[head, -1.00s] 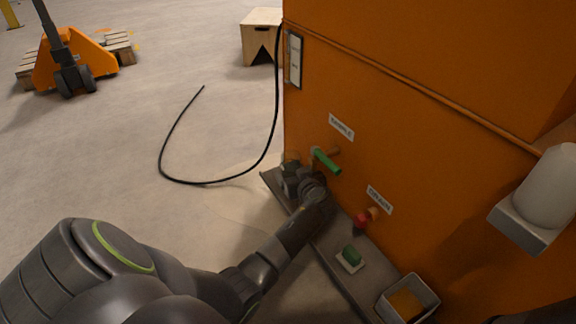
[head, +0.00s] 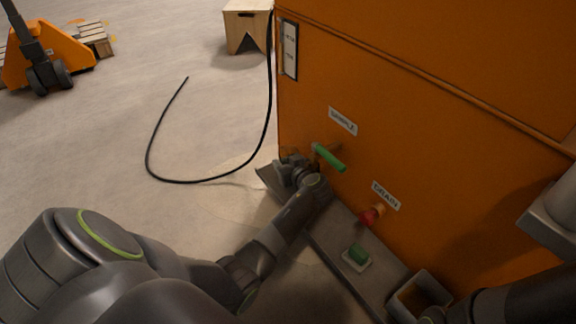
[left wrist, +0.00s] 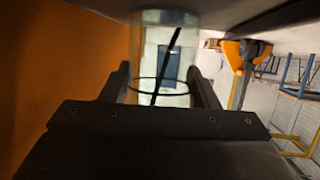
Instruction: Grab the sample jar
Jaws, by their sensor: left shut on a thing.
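The sample jar appears to be the clear, see-through thing (left wrist: 165,50) between the two dark fingers of my left gripper (left wrist: 158,68) in the left wrist view; its outline is hard to make out. In the head view my left gripper (head: 292,168) is at the ledge below the SAMPLE label, just left of the green-handled tap (head: 328,157). It is shut on the jar, which my gripper and wrist mostly hide there.
The orange cabinet (head: 420,110) stands close on the right. A black hose (head: 190,181) lies on the open floor to the left.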

